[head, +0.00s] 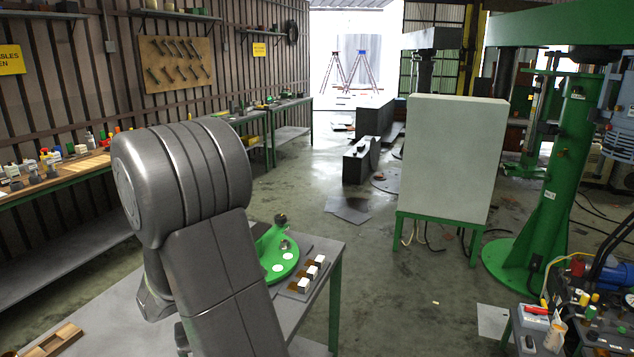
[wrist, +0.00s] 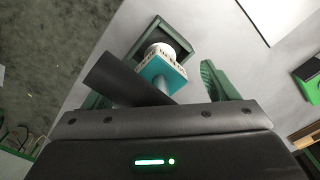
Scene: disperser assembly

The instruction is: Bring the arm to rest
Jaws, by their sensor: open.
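My arm (head: 215,250) fills the middle of the head view as large dark grey links, bent over the work table (head: 120,305). My gripper (wrist: 158,84) shows only in the wrist view, with its dark body across the bottom. Its green ribbed finger is on the right and another dark green part is on the left, with a gap between. A teal and white lettered piece (wrist: 165,72) shows beyond this gap, partly hidden by a dark slanted bar. I cannot tell whether anything touches it. A green-edged frame lies behind it.
On the table are a green round plate (head: 278,262) with white discs, a strip of white-topped blocks (head: 304,285) and a wooden tray (head: 55,340). A pale cabinet (head: 455,155) and green machine column (head: 565,170) stand to the right. Open floor lies behind the table.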

